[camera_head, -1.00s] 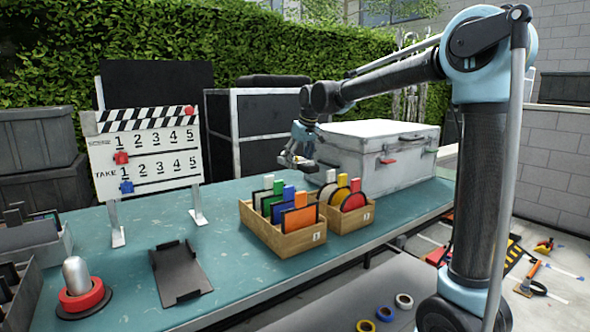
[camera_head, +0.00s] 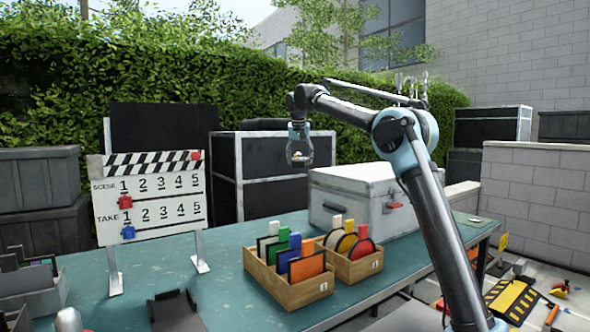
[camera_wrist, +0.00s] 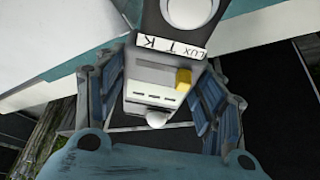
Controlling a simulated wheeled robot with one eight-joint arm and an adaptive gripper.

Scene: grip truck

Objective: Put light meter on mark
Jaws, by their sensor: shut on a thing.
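My gripper (camera_head: 299,158) is raised above the workbench, left of and above the silver case in the head view. In the wrist view my gripper (camera_wrist: 160,98) is shut on the light meter (camera_wrist: 157,75), a dark and pale device with a "LUX TK" label, a yellow block and white round ends. Blue finger pads stand on both sides of it. In the head view the meter is too small to make out clearly. I cannot identify the mark in either view.
The teal workbench (camera_head: 220,287) holds a clapperboard (camera_head: 150,197), wooden boxes of coloured cards (camera_head: 311,292) and discs (camera_head: 364,277), and the silver case (camera_head: 350,197). Dark cases (camera_head: 228,180) stand behind. A yellow-black ramp (camera_head: 516,299) and tools lie on the floor at right.

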